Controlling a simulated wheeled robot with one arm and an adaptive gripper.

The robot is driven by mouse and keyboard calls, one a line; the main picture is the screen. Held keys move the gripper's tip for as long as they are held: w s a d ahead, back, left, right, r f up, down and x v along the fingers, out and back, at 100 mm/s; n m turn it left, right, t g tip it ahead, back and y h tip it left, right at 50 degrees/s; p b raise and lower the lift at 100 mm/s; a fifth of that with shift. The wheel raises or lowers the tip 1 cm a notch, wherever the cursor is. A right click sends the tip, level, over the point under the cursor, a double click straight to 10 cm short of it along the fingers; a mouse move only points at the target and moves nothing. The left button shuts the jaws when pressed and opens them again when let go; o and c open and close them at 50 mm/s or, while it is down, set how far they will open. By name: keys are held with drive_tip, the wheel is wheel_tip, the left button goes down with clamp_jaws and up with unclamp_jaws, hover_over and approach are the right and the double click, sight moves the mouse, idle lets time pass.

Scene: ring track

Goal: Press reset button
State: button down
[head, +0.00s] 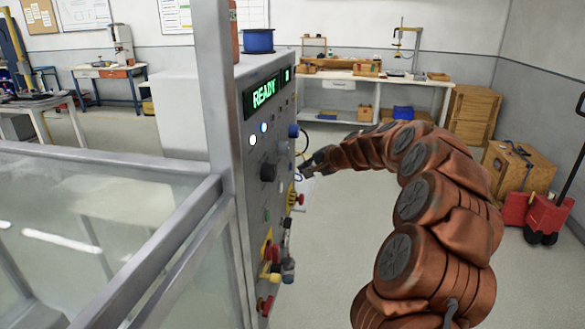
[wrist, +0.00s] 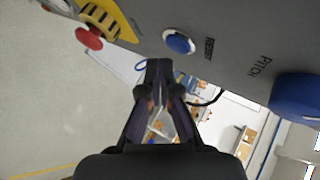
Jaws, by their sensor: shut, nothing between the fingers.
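The reset button is a round blue button in a light ring (wrist: 180,42), beside the label RESET on the grey control panel (wrist: 225,50) in the wrist view. I cannot pick it out in the head view. My gripper (wrist: 158,64) is shut and empty. Its fingertips lie just below and left of the blue button in the wrist view and look apart from it. In the head view my gripper (head: 308,172) is small and dark, close to the right face of the panel (head: 247,152), whose green display reads READY.
A red mushroom button (wrist: 89,38) on a yellow base sits left of the reset button in the wrist view. A large blue knob (wrist: 300,96) marked PITCH is at right. A grey frame post (head: 220,150) stands left of the panel. Open floor lies behind my arm.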

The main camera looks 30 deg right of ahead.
drive_tip(key=s+d, duration=0.1)
drive_tip(key=s+d+b, duration=0.1)
drive_tip(key=s+d, duration=0.1)
drive_tip(key=shift+s+d, duration=0.1)
drive_tip(key=shift+d, duration=0.2)
drive_tip(key=shift+d, duration=0.1)
idle(0.8)
